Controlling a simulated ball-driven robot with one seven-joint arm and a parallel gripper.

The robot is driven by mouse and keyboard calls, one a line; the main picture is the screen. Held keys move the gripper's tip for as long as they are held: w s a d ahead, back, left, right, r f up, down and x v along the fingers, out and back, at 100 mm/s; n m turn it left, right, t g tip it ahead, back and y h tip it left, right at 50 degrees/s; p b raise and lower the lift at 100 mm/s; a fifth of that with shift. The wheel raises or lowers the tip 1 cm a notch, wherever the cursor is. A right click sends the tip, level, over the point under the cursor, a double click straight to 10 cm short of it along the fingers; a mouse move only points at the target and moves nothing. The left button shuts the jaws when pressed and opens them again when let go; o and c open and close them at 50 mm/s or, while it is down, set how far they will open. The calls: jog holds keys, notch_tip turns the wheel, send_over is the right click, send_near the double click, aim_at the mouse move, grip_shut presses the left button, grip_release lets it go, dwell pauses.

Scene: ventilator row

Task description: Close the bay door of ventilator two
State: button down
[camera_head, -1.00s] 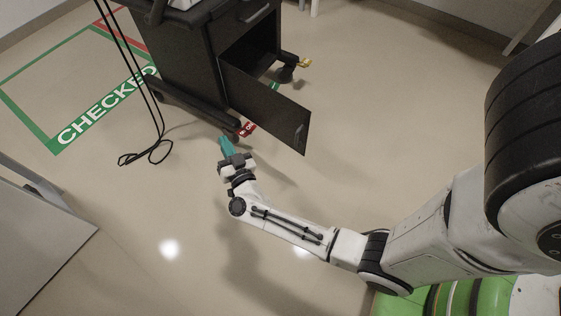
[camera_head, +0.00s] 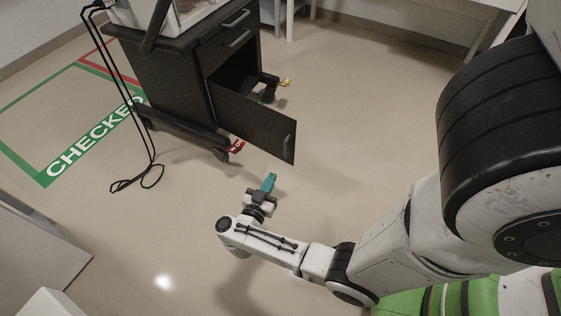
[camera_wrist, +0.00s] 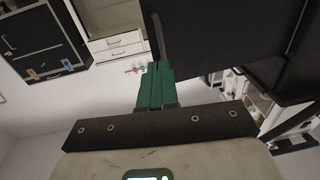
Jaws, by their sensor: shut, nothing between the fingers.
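The ventilator cart (camera_head: 175,85) is a dark cabinet on casters at the upper left in the head view. Its bay door (camera_head: 245,124) stands open, swung out toward the lower right, with a handle near its free edge. The bay interior (camera_head: 238,82) shows dark behind it. My gripper (camera_head: 269,182) has teal fingers, shut and empty. In the head view it appears just below the door, apart from it. In the wrist view the shut fingers (camera_wrist: 156,85) point at a large dark panel (camera_wrist: 215,35), which seems to be the door.
Black cables (camera_head: 138,187) hang from the cart and loop on the floor. A red tag (camera_head: 236,146) shows by a caster. A grey-white cabinet (camera_head: 35,255) stands at lower left. Floor right of the door is clear.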

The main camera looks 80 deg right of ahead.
aim_at(285, 152)
jog(key=d+b, duration=0.1)
jog(key=d, duration=0.1)
jog(key=d+b, duration=0.1)
jog(key=d, duration=0.2)
jog(key=s+d+b, duration=0.1)
jog(key=d, duration=0.2)
jog(key=shift+d+f+b, duration=0.15)
jog(key=shift+d+b, duration=0.05)
jog(key=shift+b, duration=0.1)
jog(key=shift+d, duration=0.4)
jog(key=shift+s+r, duration=0.1)
jog(key=shift+r, duration=0.1)
